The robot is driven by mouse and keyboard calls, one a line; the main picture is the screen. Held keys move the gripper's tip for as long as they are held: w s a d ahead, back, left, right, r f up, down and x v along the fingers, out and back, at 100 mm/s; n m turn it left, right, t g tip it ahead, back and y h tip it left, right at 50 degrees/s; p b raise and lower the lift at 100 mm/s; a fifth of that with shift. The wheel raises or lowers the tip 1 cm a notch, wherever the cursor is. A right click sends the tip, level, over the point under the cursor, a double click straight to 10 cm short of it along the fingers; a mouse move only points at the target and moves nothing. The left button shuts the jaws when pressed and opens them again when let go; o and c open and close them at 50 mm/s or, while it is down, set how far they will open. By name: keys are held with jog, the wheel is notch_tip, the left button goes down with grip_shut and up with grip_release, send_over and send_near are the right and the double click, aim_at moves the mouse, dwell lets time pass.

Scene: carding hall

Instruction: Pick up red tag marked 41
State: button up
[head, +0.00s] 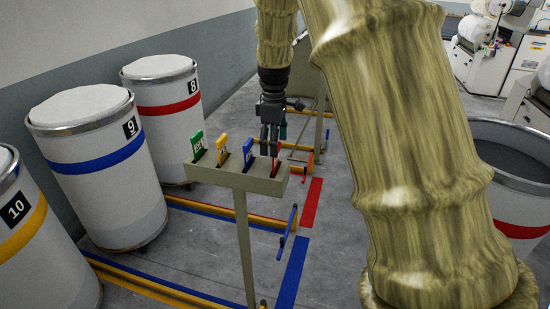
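A row of coloured tags stands in a small beige rack (235,181) on a thin post. The red tag (276,168) is in the rightmost slot, mostly hidden, and I cannot read its number. To its left are a blue tag (249,158), a yellow tag (221,153) and a green tag (197,146). My gripper (270,150) points down over the right end of the rack, with its fingers just above or at the red tag. I cannot tell whether the fingers touch it or are closed on it.
White drums with a blue band (104,164), red band (167,112) and yellow band (33,235) stand at the left. A large drum (520,210) stands at the right. Coloured floor rails (232,216) run behind the rack. Machines (484,62) stand at the back right.

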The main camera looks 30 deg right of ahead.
aim_at(276, 166)
jog(key=shift+s+f+p, duration=0.35)
jog(key=shift+s+f, duration=0.15)
jog(key=shift+w+f, duration=0.55)
jog(key=shift+f, duration=0.2)
jog(key=shift+s+r, duration=0.15)
jog(key=shift+s, duration=0.15)
jog(key=shift+c, duration=0.4)
jog(key=shift+s, duration=0.1)
jog(key=c, duration=1)
jog(key=shift+c, duration=0.3)
